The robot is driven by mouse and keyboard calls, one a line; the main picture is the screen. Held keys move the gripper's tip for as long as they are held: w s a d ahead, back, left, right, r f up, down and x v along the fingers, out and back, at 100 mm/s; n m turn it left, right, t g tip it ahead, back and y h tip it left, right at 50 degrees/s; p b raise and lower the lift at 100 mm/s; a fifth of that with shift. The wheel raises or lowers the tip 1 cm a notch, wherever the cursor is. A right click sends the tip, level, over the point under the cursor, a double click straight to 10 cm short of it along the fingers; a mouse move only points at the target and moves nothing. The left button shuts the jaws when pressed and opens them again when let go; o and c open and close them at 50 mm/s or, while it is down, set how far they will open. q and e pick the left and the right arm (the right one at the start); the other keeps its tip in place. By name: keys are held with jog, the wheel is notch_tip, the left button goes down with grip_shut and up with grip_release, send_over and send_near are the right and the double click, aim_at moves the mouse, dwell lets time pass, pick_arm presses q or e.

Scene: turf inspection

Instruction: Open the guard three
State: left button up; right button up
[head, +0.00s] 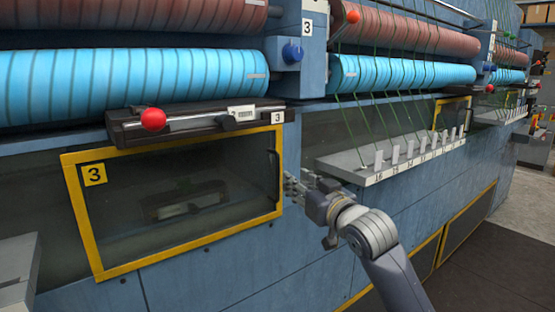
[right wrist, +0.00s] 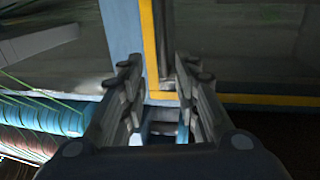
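Guard three is a clear panel in a yellow frame (head: 180,142) with a yellow "3" label (head: 94,174), low on the blue machine in the head view. It looks shut. Its dark upright handle (head: 275,165) is near the right edge. My right gripper (head: 288,186) is just right of the handle, pointing at it. In the right wrist view the two fingers (right wrist: 158,88) are apart, with the yellow frame edge (right wrist: 150,35) and a dark bar, likely the handle (right wrist: 165,45), ahead between them. I cannot tell whether they touch. My left gripper is not in view.
Above the guard is a black ledge with a red ball knob (head: 153,119). A numbered grey shelf (head: 372,172) with green strands projects to the right of my gripper. Blue and red rollers run above. The dark floor (head: 500,260) at right is clear.

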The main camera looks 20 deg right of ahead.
aim_at(278, 169)
jog(key=shift+w+a+r+p, duration=0.1)
jog(key=shift+w+a+p, duration=0.4)
jog(key=shift+w, duration=1.25)
jog(key=shift+w+a+r+p, duration=0.1)
jog(key=shift+w+a+p, duration=0.15)
jog(key=shift+w+p, duration=1)
jog(key=shift+w+a+p, duration=0.1)
jog(key=shift+w+a, duration=0.3)
jog(key=shift+w, duration=1.8)
grip_shut()
